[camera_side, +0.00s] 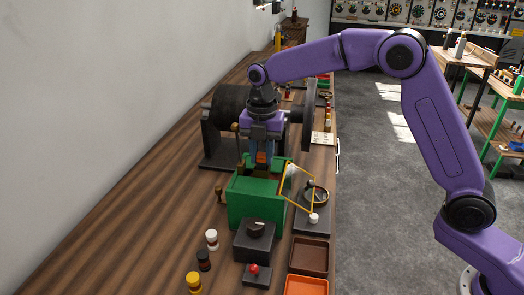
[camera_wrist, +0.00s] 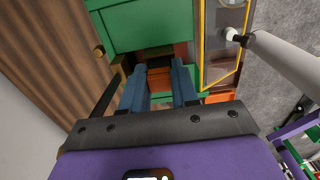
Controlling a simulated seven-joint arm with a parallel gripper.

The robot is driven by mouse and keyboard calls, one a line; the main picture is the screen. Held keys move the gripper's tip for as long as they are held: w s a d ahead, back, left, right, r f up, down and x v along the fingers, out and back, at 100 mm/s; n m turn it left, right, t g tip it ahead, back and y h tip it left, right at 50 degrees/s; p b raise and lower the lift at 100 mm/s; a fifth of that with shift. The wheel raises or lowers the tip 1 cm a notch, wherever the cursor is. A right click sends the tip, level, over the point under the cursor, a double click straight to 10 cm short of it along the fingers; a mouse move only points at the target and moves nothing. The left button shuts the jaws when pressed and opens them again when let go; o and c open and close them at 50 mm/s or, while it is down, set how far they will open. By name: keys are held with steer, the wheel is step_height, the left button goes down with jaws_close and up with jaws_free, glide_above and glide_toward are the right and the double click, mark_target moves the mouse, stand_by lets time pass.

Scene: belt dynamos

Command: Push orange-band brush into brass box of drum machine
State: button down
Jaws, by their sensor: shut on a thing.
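My gripper (camera_side: 262,158) points down over the far end of a green machine housing (camera_side: 254,198). Its blue-grey fingers, also in the wrist view (camera_wrist: 159,88), are shut on a dark block with an orange band, the brush (camera_side: 261,157). The brush shows between the fingers in the wrist view (camera_wrist: 159,76). A brass-coloured edge (camera_wrist: 117,72) shows left of the fingers there. It may be part of the brass box, mostly hidden by my gripper. Whether the brush is inside it I cannot tell. The dark drum (camera_side: 232,103) lies behind my gripper.
A yellow frame (camera_side: 303,204) and a black-based round device (camera_side: 315,194) stand right of the housing. A black box (camera_side: 254,240) stands in front. Brown (camera_side: 309,256) and orange (camera_side: 305,286) trays lie near the bench's right edge. Small bottles (camera_side: 204,260) stand at front left. The bench's left side is clear.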

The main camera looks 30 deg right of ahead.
mark_target(262, 154)
steer(key=shift+f, duration=0.3)
steer(key=c, duration=0.8)
jaws_free()
step_height(262, 154, up, 18)
steer(key=shift+f, duration=0.25)
steer(key=s+d+f+m, duration=0.1)
steer(key=s+f+m, duration=0.3)
steer(key=s, duration=0.5)
steer(key=s+d+f+m, duration=0.1)
steer(key=s+f+m, duration=0.25)
steer(key=s, duration=0.55)
steer(key=s+d+f+m, duration=0.2)
steer(key=s+d+f, duration=0.1)
steer(key=s, duration=0.3)
steer(key=s+d+f+m, duration=0.2)
steer(key=s+d+f, duration=0.1)
steer(key=s, duration=0.3)
steer(key=s+d+f+m, duration=0.3)
steer(key=s+d, duration=0.2)
steer(key=s, duration=0.1)
steer(key=shift+s+d+f, duration=0.1)
steer(key=shift+s+f, duration=0.2)
steer(key=shift+f, duration=0.1)
